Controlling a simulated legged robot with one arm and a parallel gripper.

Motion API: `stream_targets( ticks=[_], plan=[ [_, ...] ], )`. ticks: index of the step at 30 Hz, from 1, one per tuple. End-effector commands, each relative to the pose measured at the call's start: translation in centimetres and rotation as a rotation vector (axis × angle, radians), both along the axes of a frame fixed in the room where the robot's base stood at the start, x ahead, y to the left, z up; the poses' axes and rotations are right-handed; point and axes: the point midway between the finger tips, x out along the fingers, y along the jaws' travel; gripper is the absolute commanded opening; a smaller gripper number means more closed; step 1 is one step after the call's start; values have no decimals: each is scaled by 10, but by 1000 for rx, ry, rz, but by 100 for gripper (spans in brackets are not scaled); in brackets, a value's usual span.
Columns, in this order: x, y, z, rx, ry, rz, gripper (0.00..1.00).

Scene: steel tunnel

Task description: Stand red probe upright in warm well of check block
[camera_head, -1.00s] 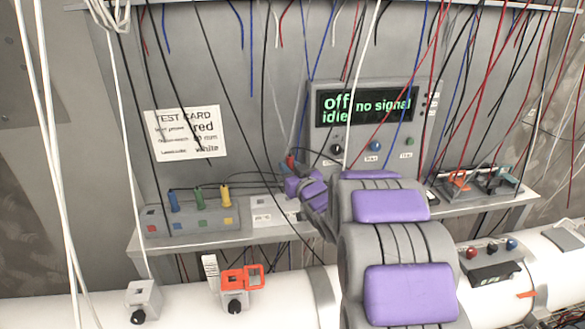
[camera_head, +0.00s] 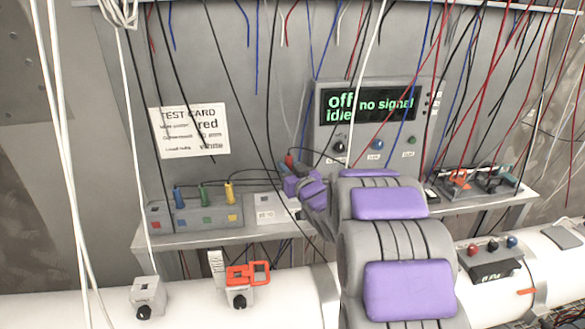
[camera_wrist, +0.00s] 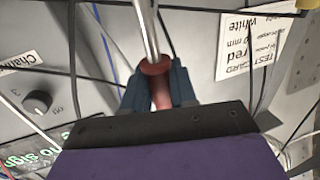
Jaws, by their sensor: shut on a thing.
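My gripper (camera_wrist: 152,95) is shut on the red probe (camera_wrist: 157,68). In the wrist view its fingers clasp the red handle, and the metal shaft runs away toward the top edge. In the head view my gripper (camera_head: 297,178) is above the bench, with a bit of the red probe (camera_head: 289,160) showing at its tip. A pale low block with small labels (camera_head: 268,207) sits on the bench just left of my gripper; it may be the check block. My arm partly covers its right side, and I cannot make out its wells.
A grey rack (camera_head: 205,219) holds blue, green and yellow probes at left. A test card (camera_head: 190,130) hangs on the wall. A meter (camera_head: 375,115) reads "off", "idle", "no signal". Hanging cables cross the space. A white pipe (camera_head: 200,300) runs in front of the bench.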

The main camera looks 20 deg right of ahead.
Motion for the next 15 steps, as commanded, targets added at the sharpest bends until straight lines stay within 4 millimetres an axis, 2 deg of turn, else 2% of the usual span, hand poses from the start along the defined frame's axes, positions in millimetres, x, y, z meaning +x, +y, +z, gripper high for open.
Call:
stream_targets(
  ticks=[15],
  plan=[
    [0, -10, 0, 7, -1, -2, 0]
  ],
)
